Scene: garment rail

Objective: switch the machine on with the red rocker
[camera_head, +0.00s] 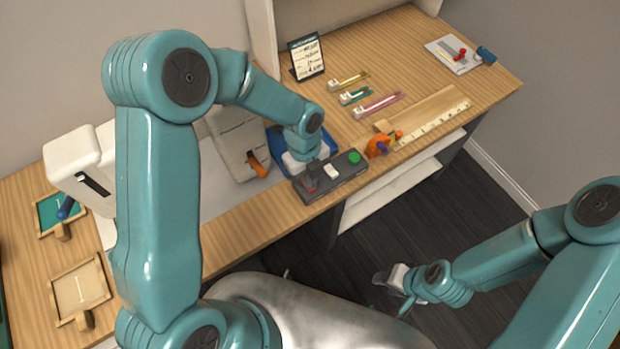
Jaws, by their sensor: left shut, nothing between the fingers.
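A dark grey control box (345,176) lies near the front edge of the table. It carries a red rocker (309,185) at its left end, a white button (331,171) in the middle and a green button (354,157) at the right. My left gripper (304,177) is shut and empty, pointing down right at the red rocker and partly hiding it. I cannot tell whether it touches the rocker or which way the rocker is tipped. The white machine (75,160) stands at the left, partly hidden behind my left arm. My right gripper (391,279) hangs over the floor, far from the box; its fingers are too small to read.
A blue tray (323,143) lies behind the box. A grey-white unit (238,145) with an orange lever stands left of it. An orange tool (378,146) and a ruler (432,124) lie to the right. Wooden frames (80,288) lie at the left. A sign (307,57) stands behind.

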